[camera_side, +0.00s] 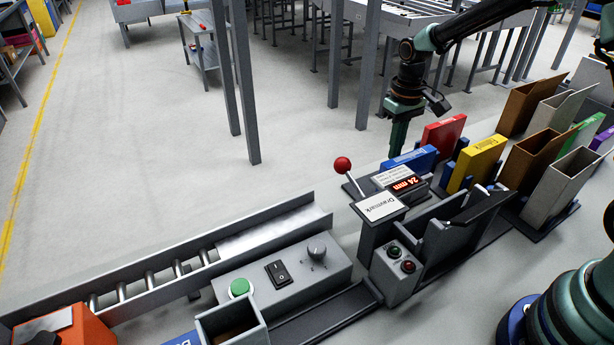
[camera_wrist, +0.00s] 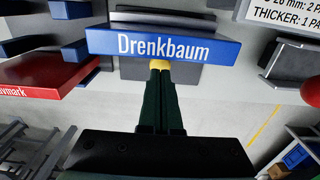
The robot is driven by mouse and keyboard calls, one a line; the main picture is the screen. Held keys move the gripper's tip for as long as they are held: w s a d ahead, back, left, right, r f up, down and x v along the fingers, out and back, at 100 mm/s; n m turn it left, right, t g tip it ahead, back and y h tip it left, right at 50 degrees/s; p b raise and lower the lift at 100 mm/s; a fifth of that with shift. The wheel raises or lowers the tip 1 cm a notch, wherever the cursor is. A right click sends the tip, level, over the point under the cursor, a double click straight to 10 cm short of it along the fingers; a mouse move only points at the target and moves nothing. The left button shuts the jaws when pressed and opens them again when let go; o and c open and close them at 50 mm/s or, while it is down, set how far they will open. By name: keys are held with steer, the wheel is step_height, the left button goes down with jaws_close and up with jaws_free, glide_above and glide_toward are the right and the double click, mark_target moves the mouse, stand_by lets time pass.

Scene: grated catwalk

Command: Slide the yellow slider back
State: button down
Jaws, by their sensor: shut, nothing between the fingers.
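My gripper (camera_wrist: 161,78) is shut and empty, its dark green fingers together. In the wrist view, a small yellow piece, which looks like the yellow slider (camera_wrist: 160,65), shows right at the fingertips. It sits below the blue Drenkbaum block (camera_wrist: 165,47); most of it is hidden, and I cannot tell whether the fingers touch it. In the side view, my gripper (camera_side: 396,150) points down behind the blue block (camera_side: 412,160). The yellow slider is not visible there.
A red block (camera_side: 443,133) and a yellow labelled block (camera_side: 475,163) stand right of the blue block. Several upright holders, including a white one (camera_side: 560,180), stand farther right. A red-knobbed lever (camera_side: 343,166) and display (camera_side: 403,184) are in front.

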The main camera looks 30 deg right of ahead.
steer(key=shift+f, duration=1.15)
steer(key=shift+w, duration=1.3)
stand_by(0.6)
step_height(320, 180, up, 6)
stand_by(0.9)
